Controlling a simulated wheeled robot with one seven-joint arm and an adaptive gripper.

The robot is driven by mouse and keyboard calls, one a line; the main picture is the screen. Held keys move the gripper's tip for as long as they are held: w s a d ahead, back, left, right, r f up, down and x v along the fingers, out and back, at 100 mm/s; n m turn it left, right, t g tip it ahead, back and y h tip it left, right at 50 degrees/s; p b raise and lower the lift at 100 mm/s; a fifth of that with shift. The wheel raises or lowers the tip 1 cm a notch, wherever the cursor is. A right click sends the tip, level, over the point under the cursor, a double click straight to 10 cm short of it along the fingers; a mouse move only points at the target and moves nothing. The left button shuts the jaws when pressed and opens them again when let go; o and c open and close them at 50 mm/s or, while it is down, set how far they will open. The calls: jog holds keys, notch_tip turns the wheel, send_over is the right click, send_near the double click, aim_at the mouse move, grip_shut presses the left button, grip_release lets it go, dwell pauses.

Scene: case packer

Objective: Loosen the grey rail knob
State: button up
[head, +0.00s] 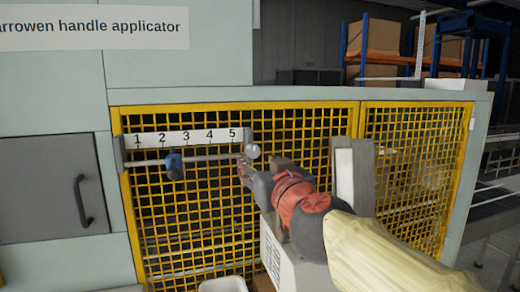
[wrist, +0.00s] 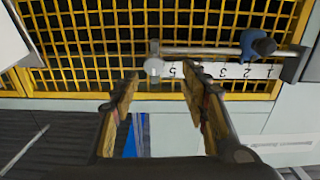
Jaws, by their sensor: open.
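In the wrist view, which is turned round, the knob (wrist: 154,66) lies just beyond and between my fingertips. My gripper (head: 262,168) is open, its fingers just below the knob in the head view. In the wrist view, the gripper (wrist: 161,75) has a clear gap between its fingers and nothing gripped. I cannot tell whether either finger touches the knob.
A blue slider (head: 174,164) with a dark knob sits on the rail between 2 and 3. The scale plate (head: 186,138) runs above the rail. Yellow mesh guarding (head: 210,225) stands behind. A grey post (head: 355,175) stands right of my gripper.

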aim_at(254, 152)
jog(key=shift+n+h, duration=0.3)
jog(key=shift+n, duration=0.2)
jog(key=x, duration=0.2)
jog(key=b+x, duration=0.1)
jog(key=x, duration=0.4)
jog(key=shift+w+d+r, duration=0.2)
jog(key=shift+d+r, duration=0.1)
jog(key=shift+d, duration=0.05)
jog(key=shift+c, duration=0.2)
jog(key=c, duration=1.1)
